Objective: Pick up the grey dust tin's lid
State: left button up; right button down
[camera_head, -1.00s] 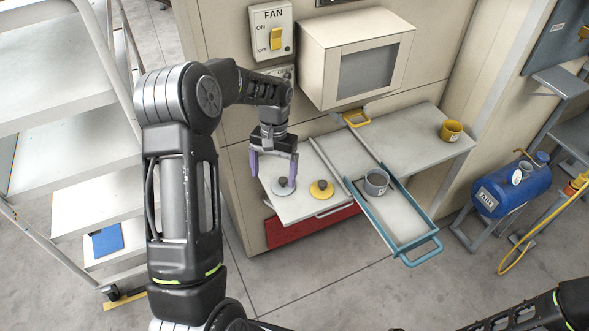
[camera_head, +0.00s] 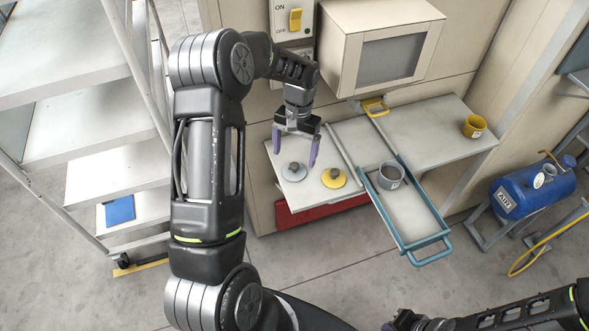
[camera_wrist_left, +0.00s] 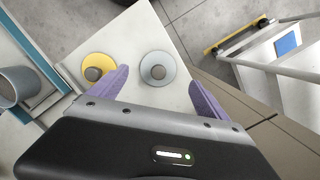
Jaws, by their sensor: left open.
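The grey lid (camera_head: 294,172) is a flat light-grey disc with a dark knob, lying on the pale bench at its left part. It also shows in the left wrist view (camera_wrist_left: 157,68), between the fingertips in the picture. My left gripper (camera_head: 296,149) is open and empty, its purple fingers spread above and behind the lid, apart from it. In the wrist view the gripper (camera_wrist_left: 157,85) has a finger on each side. The grey tin (camera_head: 391,175) stands open in the blue-framed tray (camera_head: 421,218).
A yellow lid (camera_head: 333,178) lies just right of the grey lid, close to one finger in the wrist view. A raised rail (camera_head: 342,147) runs beside it. A yellow tin (camera_head: 474,126) stands at the bench's right. A cabinet box (camera_head: 385,48) overhangs behind.

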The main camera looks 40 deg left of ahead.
aim_at(294, 165)
pick_arm(q)
jog(key=shift+s+d+f+p, duration=0.15)
jog(key=shift+f+p, duration=0.2)
jog(key=shift+f, duration=0.95)
jog(key=shift+s+f+p, duration=0.15)
jog(key=shift+f+p, duration=0.2)
jog(key=shift+f, duration=0.9)
jog(key=shift+c, duration=0.2)
jog(key=c, duration=1.4)
